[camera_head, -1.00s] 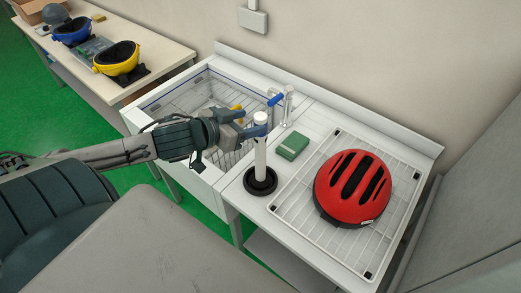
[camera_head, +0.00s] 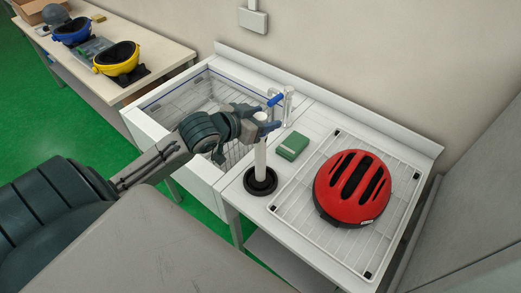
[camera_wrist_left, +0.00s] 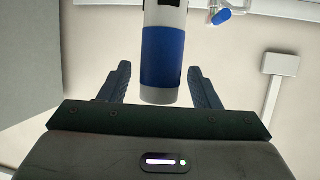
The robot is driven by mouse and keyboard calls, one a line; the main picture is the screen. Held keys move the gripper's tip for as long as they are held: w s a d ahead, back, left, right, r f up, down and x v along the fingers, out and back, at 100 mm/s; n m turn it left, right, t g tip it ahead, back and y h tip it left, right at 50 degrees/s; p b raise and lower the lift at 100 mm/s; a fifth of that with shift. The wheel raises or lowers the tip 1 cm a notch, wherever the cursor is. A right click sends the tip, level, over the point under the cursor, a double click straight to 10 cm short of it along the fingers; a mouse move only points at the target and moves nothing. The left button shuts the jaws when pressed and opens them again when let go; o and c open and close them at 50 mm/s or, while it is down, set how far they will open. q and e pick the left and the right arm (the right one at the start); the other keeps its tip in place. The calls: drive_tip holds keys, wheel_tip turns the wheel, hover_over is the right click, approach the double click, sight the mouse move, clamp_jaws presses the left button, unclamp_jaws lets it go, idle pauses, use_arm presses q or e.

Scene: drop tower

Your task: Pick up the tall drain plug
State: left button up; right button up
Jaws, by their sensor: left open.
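The tall drain plug (camera_head: 260,160) stands upright on the counter beside the sink, a white tube on a round black base. In the left wrist view, the plug (camera_wrist_left: 163,55) shows a blue band and a white end. My left gripper (camera_head: 264,127) is open near the top of the tube. In the wrist view its two fingers stand apart, one on each side of the plug, with gaps visible; I see no firm hold. My right gripper is not in view.
A sink basin (camera_head: 158,104) lies left of the plug. A red helmet (camera_head: 352,188) sits on a white rack (camera_head: 298,205) at the right.

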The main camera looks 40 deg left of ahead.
use_arm(q)
drive_tip(key=shift+w+d+f, duration=0.15)
drive_tip(key=shift+w+f, duration=0.05)
drive_tip(key=shift+w, duration=0.2)
clamp_jaws()
drive_tip(key=shift+r, duration=0.15)
